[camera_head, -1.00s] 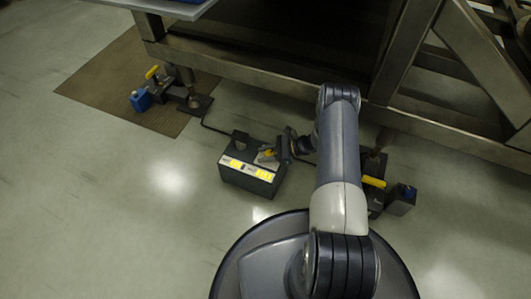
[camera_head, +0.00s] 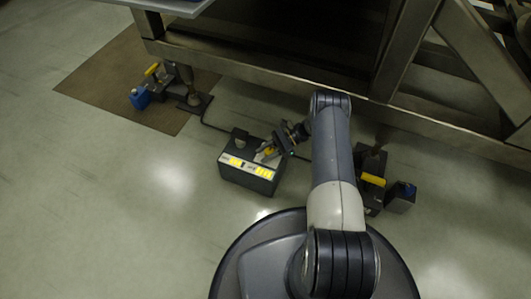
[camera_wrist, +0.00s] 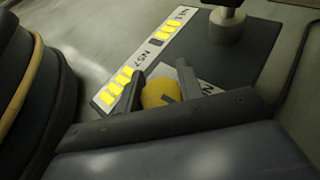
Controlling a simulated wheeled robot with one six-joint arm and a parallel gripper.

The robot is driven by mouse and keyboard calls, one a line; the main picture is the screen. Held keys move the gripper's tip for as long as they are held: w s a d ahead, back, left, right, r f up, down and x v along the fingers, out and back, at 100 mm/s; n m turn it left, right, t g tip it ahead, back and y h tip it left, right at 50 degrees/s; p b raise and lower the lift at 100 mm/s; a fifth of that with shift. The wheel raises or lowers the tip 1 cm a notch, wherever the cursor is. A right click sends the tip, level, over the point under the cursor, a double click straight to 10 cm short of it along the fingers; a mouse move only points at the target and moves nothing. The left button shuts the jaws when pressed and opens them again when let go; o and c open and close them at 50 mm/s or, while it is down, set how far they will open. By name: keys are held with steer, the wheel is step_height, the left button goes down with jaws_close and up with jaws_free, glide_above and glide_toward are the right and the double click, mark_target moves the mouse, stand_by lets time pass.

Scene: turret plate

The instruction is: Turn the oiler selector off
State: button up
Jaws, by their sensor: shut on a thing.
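The oiler box (camera_head: 248,173) is a dark box on the floor with a pale label strip of yellow blocks along its front edge. A yellow selector knob (camera_wrist: 160,94) with a dark mark sits on its top, and it also shows in the head view (camera_head: 268,151). My gripper (camera_wrist: 160,88) is shut on the knob, one finger on each side. In the head view my gripper (camera_head: 270,150) reaches the box from the right. A label plate beside the knob is partly hidden by a finger, and the knob's lower part is hidden by my gripper.
A grey post (camera_wrist: 227,25) stands on the box top beyond the knob. Units with yellow handles stand at left (camera_head: 152,69) and right (camera_head: 374,180), with blue-topped boxes. A metal frame (camera_head: 270,83) runs behind.

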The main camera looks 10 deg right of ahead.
mark_target(266, 152)
steer(key=o, duration=1)
step_height(266, 152, up, 10)
steer(key=p, duration=0.4)
step_height(266, 152, down, 10)
steer(key=b, duration=0.4)
steer(key=shift+f, duration=0.25)
steer(key=shift+r+t, duration=0.25)
steer(key=shift+t, duration=0.05)
